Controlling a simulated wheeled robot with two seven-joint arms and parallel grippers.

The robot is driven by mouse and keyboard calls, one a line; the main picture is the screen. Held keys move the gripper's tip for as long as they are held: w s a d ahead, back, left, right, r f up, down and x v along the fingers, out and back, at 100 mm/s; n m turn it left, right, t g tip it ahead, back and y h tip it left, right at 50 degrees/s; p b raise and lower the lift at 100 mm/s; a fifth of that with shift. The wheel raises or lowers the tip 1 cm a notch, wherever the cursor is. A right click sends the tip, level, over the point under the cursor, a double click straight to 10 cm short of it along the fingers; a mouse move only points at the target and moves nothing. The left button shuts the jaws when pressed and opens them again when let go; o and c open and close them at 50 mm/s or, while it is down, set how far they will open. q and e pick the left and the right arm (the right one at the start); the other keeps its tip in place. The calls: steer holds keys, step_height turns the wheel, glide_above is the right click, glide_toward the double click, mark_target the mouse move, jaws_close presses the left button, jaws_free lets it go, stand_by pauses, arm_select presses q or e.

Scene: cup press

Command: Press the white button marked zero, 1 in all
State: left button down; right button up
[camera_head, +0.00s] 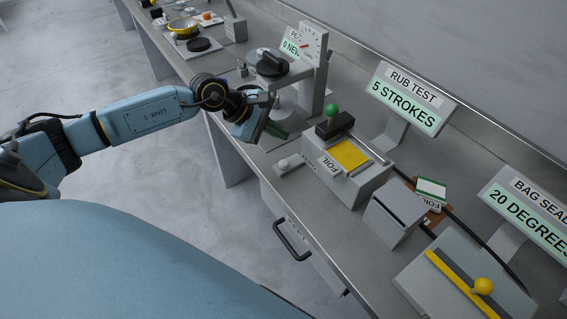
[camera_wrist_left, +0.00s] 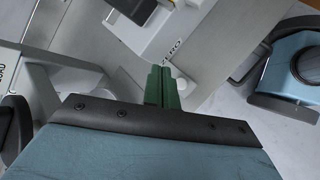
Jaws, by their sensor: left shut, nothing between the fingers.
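My left gripper (camera_head: 276,130) is at the front edge of the bench, just in front of the cup press (camera_head: 313,60). Its green fingers, also in the left wrist view (camera_wrist_left: 163,87), are shut with nothing between them. In the left wrist view a pale panel carries a label (camera_wrist_left: 172,47) that seems to read ZERO, just beyond the fingertips. My right gripper is not in view.
Right of the gripper, a small grey base with a white knob (camera_head: 290,163) sits before the rub tester with a yellow pad (camera_head: 350,154). A RUB TEST sign (camera_head: 408,98) stands behind. A drawer handle (camera_head: 291,239) juts from the bench front. The floor at left is clear.

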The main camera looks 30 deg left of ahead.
arm_select(q)
steer(key=b, duration=0.4)
glide_above(283, 164)
steer(key=a, duration=0.1)
step_height(283, 164, down, 6)
steer(key=shift+s+a+f, duration=0.1)
steer(key=shift+f, duration=0.45)
steer(key=shift+f+b, duration=0.15)
steer(key=shift+b, duration=0.25)
stand_by(0.8)
steer(key=shift+f+b, duration=0.3)
steer(key=shift+b, duration=0.1)
steer(key=shift+f+b, duration=0.5)
steer(key=shift+b, duration=0.05)
stand_by(0.6)
steer(key=shift+r, duration=0.15)
steer(key=shift+r+p, duration=0.55)
steer(key=shift+r, duration=0.25)
